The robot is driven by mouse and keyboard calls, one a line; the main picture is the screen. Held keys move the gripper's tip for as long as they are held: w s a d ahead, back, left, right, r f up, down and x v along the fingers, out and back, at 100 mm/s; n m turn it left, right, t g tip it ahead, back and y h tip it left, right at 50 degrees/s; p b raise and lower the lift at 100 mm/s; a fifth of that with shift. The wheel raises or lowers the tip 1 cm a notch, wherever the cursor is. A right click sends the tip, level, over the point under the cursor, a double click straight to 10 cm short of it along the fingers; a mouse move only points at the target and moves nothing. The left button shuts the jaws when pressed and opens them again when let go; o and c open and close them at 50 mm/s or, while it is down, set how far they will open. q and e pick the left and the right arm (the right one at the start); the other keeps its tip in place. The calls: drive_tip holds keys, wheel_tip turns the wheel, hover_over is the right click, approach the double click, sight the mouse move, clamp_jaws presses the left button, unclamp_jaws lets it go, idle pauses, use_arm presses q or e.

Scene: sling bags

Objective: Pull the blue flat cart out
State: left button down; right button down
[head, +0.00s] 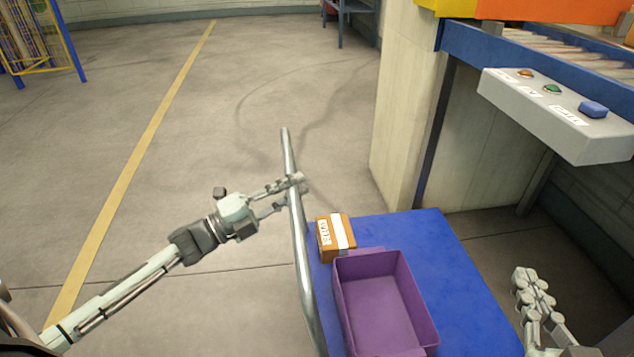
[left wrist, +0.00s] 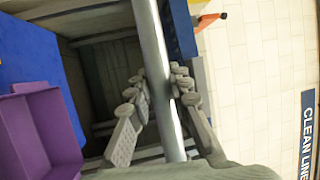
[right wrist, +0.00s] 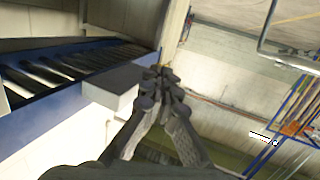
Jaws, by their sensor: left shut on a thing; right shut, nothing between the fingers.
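The blue flat cart (head: 455,290) stands at the lower middle of the head view, with a metal push handle (head: 299,240) along its left side. My left gripper (head: 290,190) is shut on the upper part of this handle. In the left wrist view the fingers (left wrist: 163,95) sit on both sides of the metal bar (left wrist: 158,50), and the blue deck (left wrist: 28,60) shows at the left. My right gripper (head: 530,285) is shut and empty at the lower right, beside the cart's right edge. Its fingertips meet in the right wrist view (right wrist: 163,80).
A purple bin (head: 345,300) and a brown box (head: 324,240) with a white label ride on the cart. A pale pillar (head: 405,110) and a conveyor (head: 480,45) with a button panel (head: 560,125) stand at the right. The floor left of the handle is clear.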

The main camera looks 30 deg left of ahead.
use_arm(q)
drive_tip(key=shift+s+a, duration=0.55)
drive_tip(key=shift+a, duration=0.25)
drive_tip(key=c, duration=1.4)
unclamp_jaws()
drive_tip(key=shift+o, duration=0.2)
drive_tip(key=v, duration=1.2)
